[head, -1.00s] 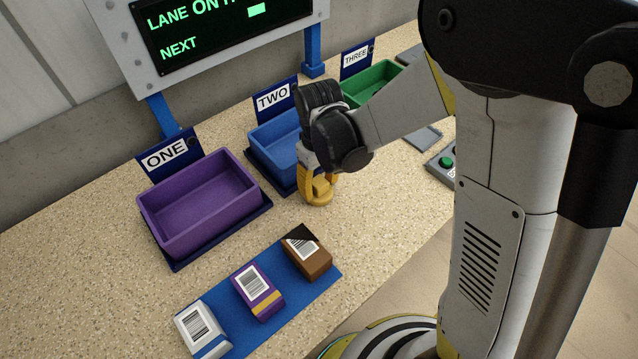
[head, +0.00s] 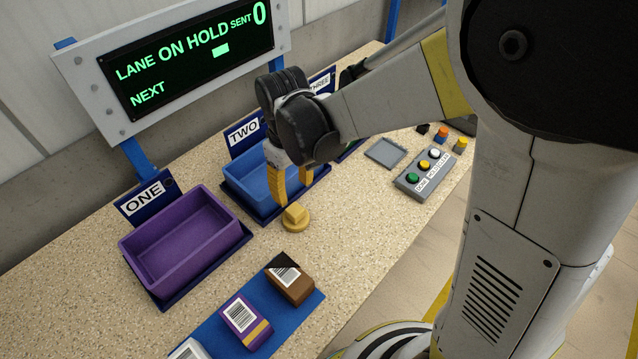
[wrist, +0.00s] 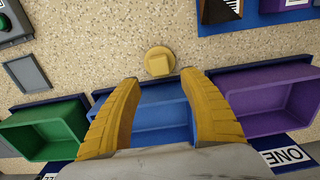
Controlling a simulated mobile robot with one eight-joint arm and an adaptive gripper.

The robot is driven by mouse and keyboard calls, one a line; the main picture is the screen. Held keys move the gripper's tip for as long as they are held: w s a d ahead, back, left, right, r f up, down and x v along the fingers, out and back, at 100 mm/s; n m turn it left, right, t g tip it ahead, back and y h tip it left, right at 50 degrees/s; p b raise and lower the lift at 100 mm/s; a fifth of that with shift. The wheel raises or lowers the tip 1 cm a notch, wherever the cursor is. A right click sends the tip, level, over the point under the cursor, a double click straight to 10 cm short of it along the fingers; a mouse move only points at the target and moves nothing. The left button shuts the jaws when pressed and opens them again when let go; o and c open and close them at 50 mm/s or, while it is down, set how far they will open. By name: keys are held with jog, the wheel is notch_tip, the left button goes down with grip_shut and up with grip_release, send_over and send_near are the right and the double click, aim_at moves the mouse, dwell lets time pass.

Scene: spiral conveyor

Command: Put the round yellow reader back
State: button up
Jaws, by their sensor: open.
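The round yellow reader (head: 295,219) rests on the speckled counter in front of the blue TWO bin. It has a wide disc base and a raised block on top. It also shows in the wrist view (wrist: 159,61), just beyond my fingertips. My gripper (head: 291,190) is open and empty, its yellow fingers spread just above and behind the reader. In the wrist view the gripper (wrist: 160,78) shows a clear gap between its fingers. A flat grey square tray (head: 386,152) lies empty on the counter to the right; it also shows at the wrist view's left (wrist: 27,74).
Purple bin ONE (head: 180,240) and blue bin TWO (head: 245,180) stand behind; green bin THREE (wrist: 45,130) is partly hidden by my arm. A blue mat (head: 262,328) holds three barcoded packs. A button box (head: 425,172) sits right. The screen (head: 190,60) reads LANE ON HOLD.

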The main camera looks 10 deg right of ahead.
jog(key=s+d+r+m+t+b, duration=0.3)
jog(key=s+d+r+m+t, duration=0.3)
jog(key=s+d+r, duration=0.3)
jog(key=s+d+t, duration=0.1)
jog(key=d, duration=0.3)
jog(key=shift+s+d+m, duration=0.15)
jog(key=shift+d+m, duration=0.05)
jog(key=shift+m, duration=0.2)
dwell(0.5)
